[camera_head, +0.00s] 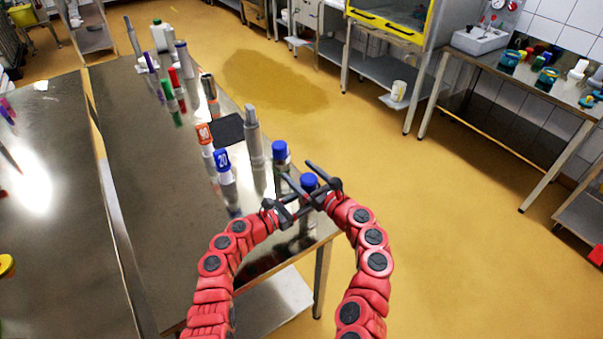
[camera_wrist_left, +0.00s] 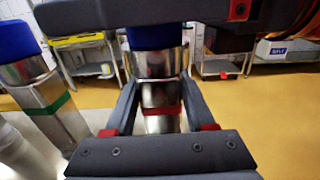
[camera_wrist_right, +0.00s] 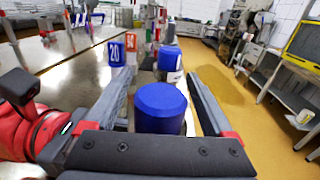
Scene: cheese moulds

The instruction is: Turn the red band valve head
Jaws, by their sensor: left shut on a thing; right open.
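The red band valve has a blue faceted head (camera_head: 309,182) and stands upright near the table's front corner. Its metal body and red band (camera_wrist_left: 161,112) show in the left wrist view. My left gripper (camera_head: 284,203) is shut on the metal body, below the head. My right gripper (camera_head: 324,186) is open at the head. In the right wrist view the blue head (camera_wrist_right: 160,108) lies between its two fingers, with a gap on each side. The grippers cross close together and hide much of the body in the head view.
A second blue-headed valve (camera_head: 280,150) with a green band (camera_wrist_left: 59,103) stands close behind. A bare metal post (camera_head: 253,135), a blue "20" marker (camera_head: 223,160) and an orange "90" marker (camera_head: 204,134) stand along the metal table (camera_head: 150,180). Floor lies free to the right.

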